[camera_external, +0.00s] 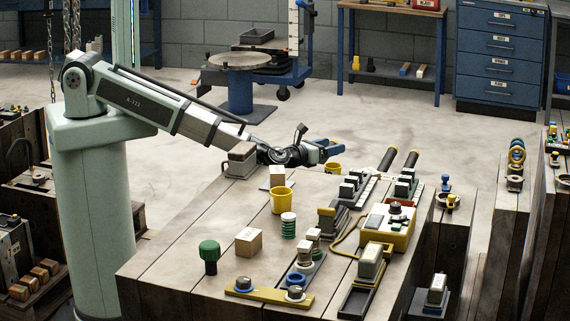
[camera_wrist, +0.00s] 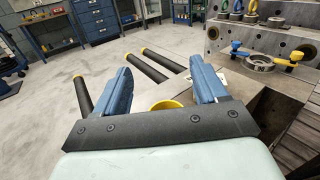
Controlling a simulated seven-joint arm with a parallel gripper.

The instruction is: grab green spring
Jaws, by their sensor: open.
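The green spring (camera_external: 288,228) stands upright on the wooden bench in the external view, a small green coil with a pale top, right of a yellow cup. My gripper (camera_external: 331,151) is beyond it at the far edge of the bench, well apart from it, with its blue fingers pointing right. In the wrist view my gripper (camera_wrist: 160,80) is open, its two blue fingers wide apart, with nothing held between them. The spring does not show in the wrist view.
A yellow cup (camera_external: 282,201), a wooden block (camera_external: 248,242), a green knob (camera_external: 209,252) and a blue ring (camera_external: 295,278) stand around the spring. A yellow box (camera_external: 388,228) lies to the right. Black rods with yellow ends (camera_external: 387,160) lie at the far edge.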

